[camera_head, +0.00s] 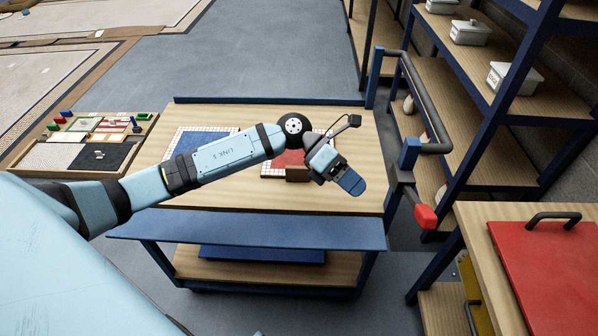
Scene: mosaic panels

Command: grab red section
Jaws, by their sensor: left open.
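The red section (278,160) is a red panel with a white grid border, lying on the wooden top of a cart (230,196). My left arm reaches across it from the left, and its wrist hides part of it. My left gripper (343,180) is at the panel's right side, seen from above. It is open, with nothing visible in it. A small brown block (297,174) shows beside the gripper at the panel's front right edge; I cannot tell whether the gripper touches it. My right gripper is not in view.
A blue section (196,141) with a white grid lies left on the cart. The cart has a dark handle (432,148) at its right. A shelf with white bins (510,78) stands right, and a table with a red lid (555,265) front right.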

